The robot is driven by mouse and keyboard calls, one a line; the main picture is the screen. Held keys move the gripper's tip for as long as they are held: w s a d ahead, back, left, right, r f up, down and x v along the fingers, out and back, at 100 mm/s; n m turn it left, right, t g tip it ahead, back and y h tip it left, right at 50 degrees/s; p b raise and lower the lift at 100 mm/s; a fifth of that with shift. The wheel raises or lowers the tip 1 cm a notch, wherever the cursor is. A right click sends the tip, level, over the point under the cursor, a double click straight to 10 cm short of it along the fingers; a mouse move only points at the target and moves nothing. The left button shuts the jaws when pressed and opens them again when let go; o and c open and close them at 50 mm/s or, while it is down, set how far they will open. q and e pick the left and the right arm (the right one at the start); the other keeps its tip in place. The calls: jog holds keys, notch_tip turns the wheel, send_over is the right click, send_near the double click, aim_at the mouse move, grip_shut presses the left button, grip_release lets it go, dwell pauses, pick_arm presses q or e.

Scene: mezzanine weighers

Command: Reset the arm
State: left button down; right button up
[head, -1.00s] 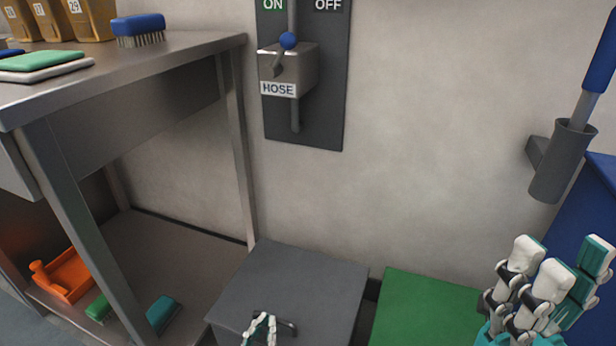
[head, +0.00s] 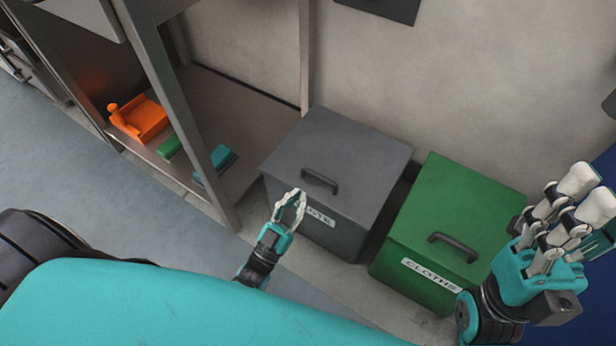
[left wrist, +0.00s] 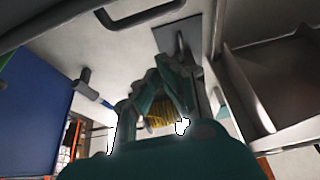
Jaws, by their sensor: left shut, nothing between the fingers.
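My left gripper (head: 297,193) is in the middle of the head view, in front of the grey lidded bin. Its pale fingertips come together and nothing shows between them. In the left wrist view my left gripper's dark teal fingers (left wrist: 170,95) fill the middle, partly in shadow. My right gripper (head: 590,190) is large at the right edge of the head view, its pale-tipped fingers pointing up and overlapping. Whether it is open or shut does not show. I see nothing held in it.
The grey bin (head: 370,155) and green cloths bin (head: 470,205), both lidded with black handles, stand by the wall. A metal table's lower shelf (head: 235,110) holds an orange dustpan (head: 140,118), a green brush (head: 169,147) and a teal brush (head: 222,157). Floor (head: 80,150) is clear at left.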

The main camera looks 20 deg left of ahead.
pick_arm(q)
jog(key=shift+v, duration=1.65)
jog(key=shift+d, duration=0.1)
